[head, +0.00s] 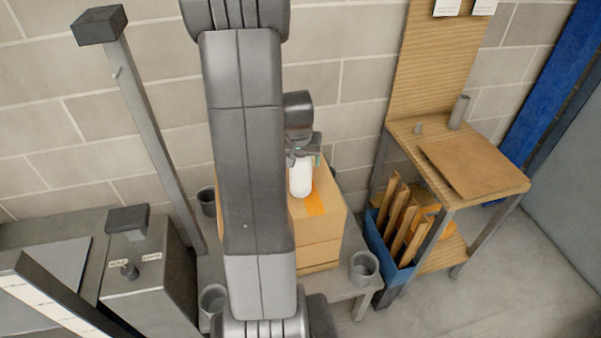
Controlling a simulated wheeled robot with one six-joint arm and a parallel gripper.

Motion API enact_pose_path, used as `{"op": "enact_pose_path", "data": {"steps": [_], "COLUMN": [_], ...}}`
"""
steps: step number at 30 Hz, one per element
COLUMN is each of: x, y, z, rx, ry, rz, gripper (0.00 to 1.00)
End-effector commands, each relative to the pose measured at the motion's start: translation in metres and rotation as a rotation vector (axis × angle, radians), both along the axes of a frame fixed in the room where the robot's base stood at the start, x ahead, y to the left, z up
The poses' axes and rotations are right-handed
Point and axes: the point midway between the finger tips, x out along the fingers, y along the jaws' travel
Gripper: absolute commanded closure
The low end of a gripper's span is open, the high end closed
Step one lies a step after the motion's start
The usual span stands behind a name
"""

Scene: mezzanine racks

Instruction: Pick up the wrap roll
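A white upright cylinder (301,179), which looks like the wrap roll, shows just below my gripper (303,158), in front of the top of a cardboard box (322,232) with an orange strip. The gripper is at the roll's upper end, pointing down. The fingers are small and partly hidden, so I cannot tell whether they are closed on the roll. I also cannot tell whether the roll stands on the box or hangs just above it. My arm hides the left part of the box.
The box sits on a low grey stand with grey cups (363,266) at its corners. To the right is a wooden bench (505,185) with a flat board and a small grey cylinder (459,112). A blue bin (391,262) holds cardboard pieces. A grey machine (150,275) stands left.

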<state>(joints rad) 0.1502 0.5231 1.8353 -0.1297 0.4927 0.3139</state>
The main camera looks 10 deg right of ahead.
Motion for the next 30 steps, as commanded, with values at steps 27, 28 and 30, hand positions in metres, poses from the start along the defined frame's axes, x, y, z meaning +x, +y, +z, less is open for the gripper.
{"op": "enact_pose_path", "data": {"steps": [27, 28, 30], "x": [0.001, 0.001, 0.001], "y": [0.000, 0.000, 0.000], "z": [0.058, 0.064, 0.077], "rx": [-0.001, -0.002, -0.001], "ry": [-0.008, -0.007, -0.006], "rz": [0.001, 0.000, 0.001], "gripper": [0.91, 0.91, 0.91]}}
